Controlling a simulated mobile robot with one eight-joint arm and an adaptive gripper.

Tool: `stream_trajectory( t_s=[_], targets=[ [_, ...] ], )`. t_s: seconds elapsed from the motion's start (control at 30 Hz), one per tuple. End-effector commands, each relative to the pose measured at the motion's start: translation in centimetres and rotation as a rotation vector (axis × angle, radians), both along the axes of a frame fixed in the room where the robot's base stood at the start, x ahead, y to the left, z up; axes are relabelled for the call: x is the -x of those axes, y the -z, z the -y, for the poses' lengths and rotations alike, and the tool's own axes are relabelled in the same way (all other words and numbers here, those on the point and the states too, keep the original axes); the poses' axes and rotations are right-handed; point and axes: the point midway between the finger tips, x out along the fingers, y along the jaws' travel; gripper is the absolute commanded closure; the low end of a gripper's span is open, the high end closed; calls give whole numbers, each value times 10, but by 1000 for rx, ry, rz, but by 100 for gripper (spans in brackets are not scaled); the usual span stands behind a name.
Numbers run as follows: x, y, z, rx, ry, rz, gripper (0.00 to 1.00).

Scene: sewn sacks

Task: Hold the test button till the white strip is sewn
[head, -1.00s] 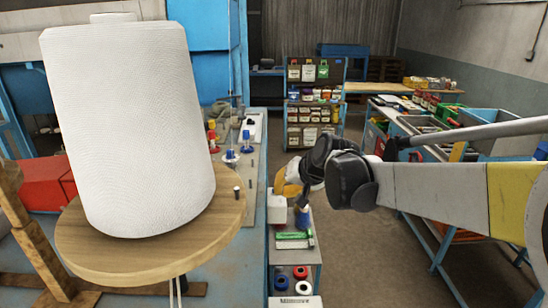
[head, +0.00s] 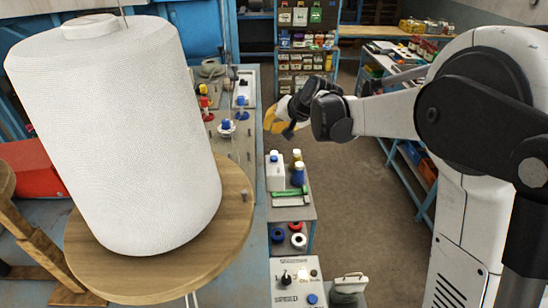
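A control box (head: 297,272) with a pale face is at the bottom edge of the head view. It carries a black knob (head: 285,278), a white button (head: 302,275) and a blue button (head: 312,299). Its labels are too small to tell which is the test button. No white strip or sewing needle can be made out. My gripper (head: 282,122), dark with a yellow-orange part, hangs above and beyond the box, over the aisle side of the bench. It is apart from the box, and its fingers are too small to read.
A large white thread cone (head: 115,130) on a round wooden plate (head: 160,270) fills the left. A shelf (head: 292,205) with white, yellow and blue bottles stands beyond the control box. The floor (head: 350,200) right of it is clear.

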Motion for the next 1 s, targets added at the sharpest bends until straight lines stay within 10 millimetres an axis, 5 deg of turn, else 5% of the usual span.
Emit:
stream_trajectory(
  t_s=[0.6,1.0],
  targets=[
    [0,77,0,0,0,0,100],
    [0,84,0,0,0,0,100]
  ],
)
